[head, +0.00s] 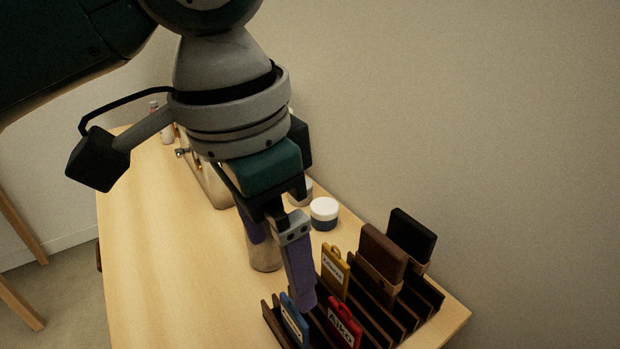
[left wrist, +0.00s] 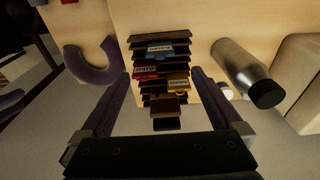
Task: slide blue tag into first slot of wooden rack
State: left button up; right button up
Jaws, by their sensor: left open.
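The blue tag (head: 293,320) stands in the slots at the left end of the dark wooden rack (head: 272,325), leaning slightly. It also shows near the top of the rack in the left wrist view (left wrist: 160,50). I cannot tell how deep it sits. A red tag (head: 344,324) and a yellow tag (head: 335,270) stand in other slots. My left gripper (head: 280,270) is open, its purple fingers pointing down over the rack, close above and behind the blue tag. In the left wrist view, nothing is visibly held between the fingers (left wrist: 160,77). My right gripper is out of view.
Brown (head: 383,253) and black (head: 412,234) wallet-like items stand in the rack's back slots. A white-lidded jar (head: 324,213) sits behind the rack, near the wall. A metal bottle (left wrist: 240,70) and a curved purple-grey object (left wrist: 96,66) flank the rack. The tabletop's left side (head: 150,240) is clear.

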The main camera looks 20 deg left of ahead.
pick_arm(q)
jog(key=s+d+f+n+t+h, duration=0.2)
jog(key=s+d+f+h, duration=0.15)
jog(key=s, duration=0.35)
jog(key=s+a+f+n+y, duration=0.1)
jog(key=s+a+n+y, duration=0.2)
jog(key=s+a, duration=0.5)
jog(key=a+y, duration=0.1)
jog(key=a, duration=0.1)
jog(key=shift+a+f+n, duration=0.3)
jog(key=shift+a+f, duration=0.1)
jog(key=shift+s, duration=0.1)
